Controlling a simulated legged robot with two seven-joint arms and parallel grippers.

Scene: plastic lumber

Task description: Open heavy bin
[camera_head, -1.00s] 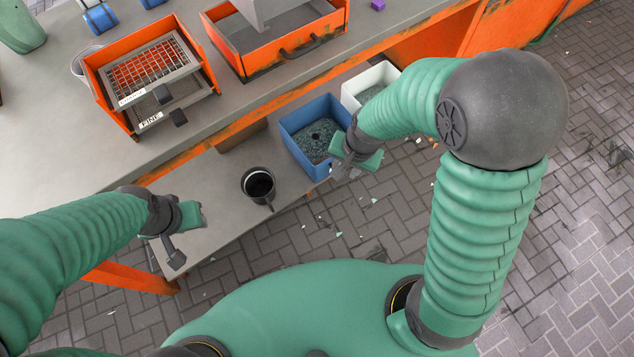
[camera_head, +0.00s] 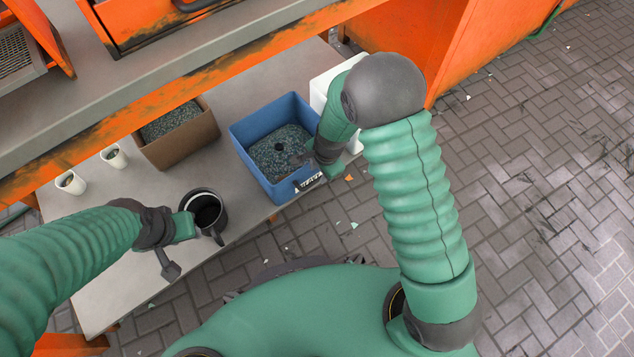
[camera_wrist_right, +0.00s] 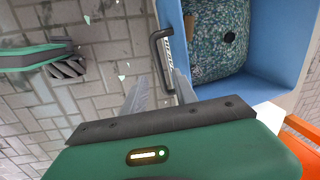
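My right gripper (camera_head: 306,172) is at the bin's front. In the wrist view, its two fingers (camera_wrist_right: 162,92) are apart, with the handle's near end between their tips; contact cannot be told. My left gripper (camera_head: 178,245) is beside a dark cup, and its finger opening cannot be made out.
The dark cup (camera_head: 205,212) stands left of the bin. A brown bin (camera_head: 178,135) of granules and two small white cups (camera_head: 113,157) stand further left. A white bin (camera_head: 325,85) is partly behind my right arm. The orange-edged worktop overhangs the shelf. Brick floor lies right.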

